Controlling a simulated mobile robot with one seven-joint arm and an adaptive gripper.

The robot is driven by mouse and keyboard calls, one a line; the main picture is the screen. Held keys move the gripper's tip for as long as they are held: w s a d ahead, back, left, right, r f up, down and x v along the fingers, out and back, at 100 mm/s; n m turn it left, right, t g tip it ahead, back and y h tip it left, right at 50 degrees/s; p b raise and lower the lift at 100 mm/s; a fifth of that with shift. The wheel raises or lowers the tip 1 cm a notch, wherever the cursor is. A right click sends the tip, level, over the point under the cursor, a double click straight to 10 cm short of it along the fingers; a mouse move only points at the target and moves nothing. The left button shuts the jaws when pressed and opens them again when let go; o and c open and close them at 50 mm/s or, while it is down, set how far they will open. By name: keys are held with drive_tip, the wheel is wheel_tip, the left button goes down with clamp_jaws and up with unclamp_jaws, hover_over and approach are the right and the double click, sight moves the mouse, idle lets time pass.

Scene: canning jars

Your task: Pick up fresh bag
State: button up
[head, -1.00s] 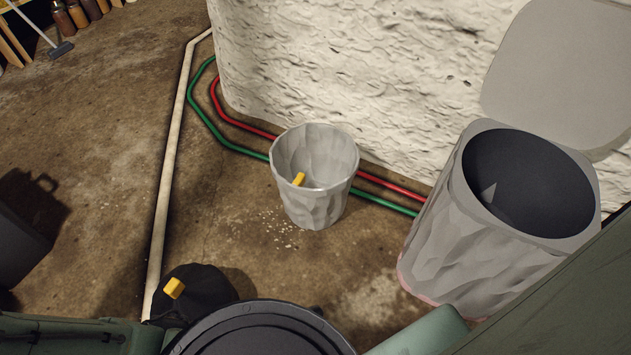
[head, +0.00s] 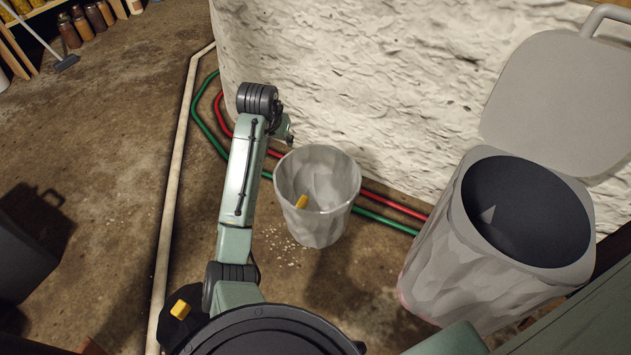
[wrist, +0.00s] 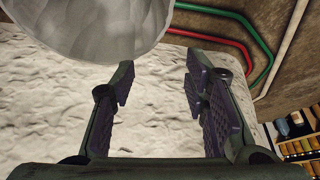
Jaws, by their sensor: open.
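A black bundle with a yellow tab (head: 180,309) lies on the floor at the lower left of the head view, partly hidden by my arm and body. A small pale bin (head: 322,230) stands near the wall, with a yellow piece (head: 302,201) inside it; I cannot tell for sure which of these is the fresh bag. The pale bin also fills the upper left of the wrist view (wrist: 100,25). My gripper (wrist: 160,90) is open and empty, its fingers spread near the bin. In the head view my gripper is mostly hidden behind my wrist.
A large grey bin (head: 455,255) with a dark interior stands at the right, its lid (head: 560,100) open. Red and green pipes run along the rough white wall (head: 400,80). Pale crumbs (head: 283,248) lie on the floor.

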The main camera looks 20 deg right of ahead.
sight(306, 196)
drive_tip(key=s+d+f+g+y, duration=0.1)
drive_tip(key=s+f, duration=0.2)
drive_tip(key=f, duration=0.1)
drive_tip(key=s+d+f+m+g+y, duration=0.1)
drive_tip(key=s+f+g, duration=0.1)
drive_tip(key=s+f, duration=0.1)
drive_tip(key=s+d+f+m+g, duration=0.1)
drive_tip(key=s+f, duration=0.3)
drive_tip(key=f, duration=0.2)
drive_tip(key=shift+d+g+y+b, duration=0.25)
drive_tip(key=shift+g+y+b, duration=0.05)
drive_tip(key=shift+y, duration=0.1)
drive_tip(key=shift+a+f+b, duration=0.15)
drive_tip(key=shift+f+b, duration=0.2)
drive_tip(key=shift+f, duration=1.2)
drive_tip(key=shift+a+f+b, duration=0.1)
drive_tip(key=shift+f+b, duration=0.2)
drive_tip(key=shift+f, duration=1.2)
drive_tip(key=shift+c, duration=0.2)
clamp_jaws()
